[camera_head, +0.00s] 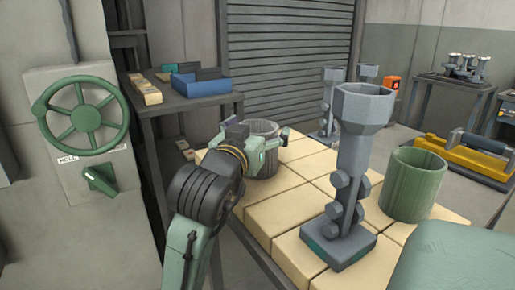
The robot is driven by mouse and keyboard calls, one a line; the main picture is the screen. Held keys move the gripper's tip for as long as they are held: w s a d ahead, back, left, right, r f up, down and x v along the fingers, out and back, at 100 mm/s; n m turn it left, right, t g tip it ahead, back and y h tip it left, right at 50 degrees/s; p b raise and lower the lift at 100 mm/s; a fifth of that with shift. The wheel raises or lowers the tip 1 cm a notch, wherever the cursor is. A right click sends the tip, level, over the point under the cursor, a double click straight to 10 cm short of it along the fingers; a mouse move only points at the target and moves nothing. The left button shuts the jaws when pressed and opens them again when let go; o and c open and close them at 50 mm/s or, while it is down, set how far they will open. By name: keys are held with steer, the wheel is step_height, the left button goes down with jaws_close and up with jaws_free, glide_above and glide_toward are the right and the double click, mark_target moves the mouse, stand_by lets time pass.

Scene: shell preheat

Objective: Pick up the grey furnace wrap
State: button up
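The grey furnace wrap (264,128) is an upright, open-topped grey cylinder on the far left part of the tan block-topped table. My gripper (266,146) is at the wrap, reaching in from the left. Green finger parts show in front of the wrap and at its right side, so the fingers look spread about it. The arm hides the wrap's lower left. I cannot tell whether the fingers press on it.
A tall grey stand with a cup top (352,170) and a green cylinder (413,186) stand to the right on the table (285,208). Another grey stand (330,105) is behind. A side table with a blue bin (200,84) and a wall valve wheel (84,116) are left.

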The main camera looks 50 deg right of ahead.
steer(key=c, duration=1)
steer(key=shift+o, duration=0.2)
steer(key=shift+r, duration=0.15)
